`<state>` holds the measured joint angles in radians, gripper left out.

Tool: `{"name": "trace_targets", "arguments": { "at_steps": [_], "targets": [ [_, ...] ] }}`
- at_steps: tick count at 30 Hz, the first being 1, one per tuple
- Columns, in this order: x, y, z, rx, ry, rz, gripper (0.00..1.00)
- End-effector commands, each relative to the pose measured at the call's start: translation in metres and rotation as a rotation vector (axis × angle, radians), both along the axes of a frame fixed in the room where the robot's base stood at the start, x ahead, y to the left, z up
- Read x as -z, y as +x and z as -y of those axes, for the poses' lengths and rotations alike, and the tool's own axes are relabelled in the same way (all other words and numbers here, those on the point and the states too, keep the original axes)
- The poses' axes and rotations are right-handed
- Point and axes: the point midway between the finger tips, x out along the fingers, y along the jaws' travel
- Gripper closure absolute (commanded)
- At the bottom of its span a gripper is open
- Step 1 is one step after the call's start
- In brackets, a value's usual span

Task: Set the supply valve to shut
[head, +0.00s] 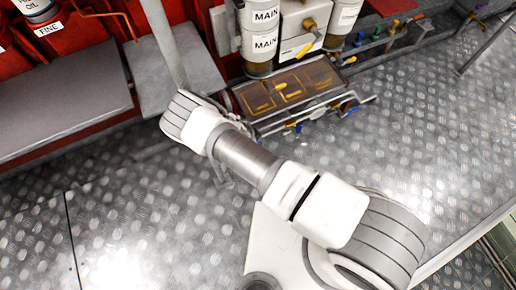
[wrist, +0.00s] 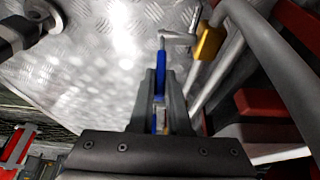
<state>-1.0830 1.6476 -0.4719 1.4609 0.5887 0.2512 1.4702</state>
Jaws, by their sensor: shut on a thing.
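My gripper (wrist: 162,73) is shut on a blue lever handle (wrist: 160,60) in the wrist view. The handle lies between the two dark fingers, and its far end meets a grey metal fitting (wrist: 178,38). No label marks it as the supply valve, and I cannot tell how far it is turned. Blue-handled levers (head: 352,110) show there at the front of a low rack of pipes, to the right of my arm.
A yellow block (wrist: 208,42) sits close right of the fitting, with a thick grey pipe (wrist: 262,50) beside it. The tread-plate floor (head: 440,120) is clear at right.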

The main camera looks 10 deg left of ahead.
Motion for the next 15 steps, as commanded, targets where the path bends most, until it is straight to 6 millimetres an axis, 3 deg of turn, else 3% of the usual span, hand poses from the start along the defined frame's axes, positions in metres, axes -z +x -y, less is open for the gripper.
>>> {"name": "trace_targets", "arguments": {
  "at_steps": [15],
  "targets": [
    [-0.0001,0.0025,-0.0003,0.003,-0.028,0.0,1.0]
  ]
}}
